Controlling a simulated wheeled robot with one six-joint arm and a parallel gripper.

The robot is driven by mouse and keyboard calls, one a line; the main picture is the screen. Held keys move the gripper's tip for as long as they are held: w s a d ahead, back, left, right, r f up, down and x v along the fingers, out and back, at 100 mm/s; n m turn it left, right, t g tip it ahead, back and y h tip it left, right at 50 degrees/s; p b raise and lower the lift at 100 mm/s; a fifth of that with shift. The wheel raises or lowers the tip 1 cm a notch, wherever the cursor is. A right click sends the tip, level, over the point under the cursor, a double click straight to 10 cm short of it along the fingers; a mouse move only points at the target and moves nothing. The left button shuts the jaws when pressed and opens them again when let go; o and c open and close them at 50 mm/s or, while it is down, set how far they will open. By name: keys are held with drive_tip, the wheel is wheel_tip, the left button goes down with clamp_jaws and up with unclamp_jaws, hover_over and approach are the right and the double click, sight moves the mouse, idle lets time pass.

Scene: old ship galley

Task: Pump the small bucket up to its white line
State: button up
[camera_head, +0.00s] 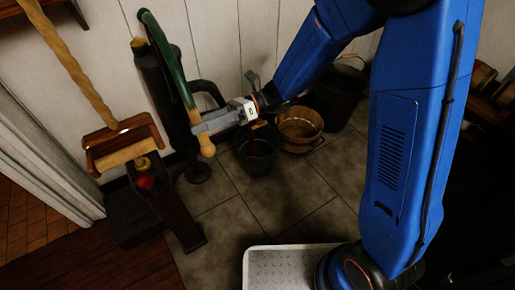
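The hand pump (172,105) stands against the pale wall, a dark body with a curved spout. Its long green handle (178,75) slopes down to the right and ends in a wooden grip (207,146). My gripper (205,127) lies across the handle just above the wooden grip and looks shut on it; the far finger is hidden. The small dark bucket (257,163) stands upright on the floor, below and right of my gripper. Its inside is dark, so I cannot make out the white line or the water level.
A copper-coloured tub (300,128) and a larger dark bucket (340,98) stand right of the small bucket. A wooden roller piece (122,147) and a dark block (130,215) are on the left. The tiled floor (285,210) in front is clear.

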drive_tip(key=v, duration=1.1)
idle(0.4)
drive_tip(key=shift+r, duration=0.1)
idle(0.3)
drive_tip(key=s+d+r+n+t+h, duration=0.2)
drive_tip(key=s+d+n+t+h, duration=0.2)
drive_tip(key=s+d+n+h, duration=0.95)
drive_tip(key=s+d+r+n+t+h, duration=0.1)
drive_tip(key=s+d+n+t, duration=0.1)
drive_tip(key=d, duration=0.8)
drive_tip(key=s+d+r+n+t+h, duration=0.1)
drive_tip(key=d+n+t, duration=0.3)
drive_tip(key=d, duration=0.6)
drive_tip(key=shift+s+r+t, duration=0.3)
drive_tip(key=shift+s+t, duration=0.15)
drive_tip(key=shift+t, duration=0.45)
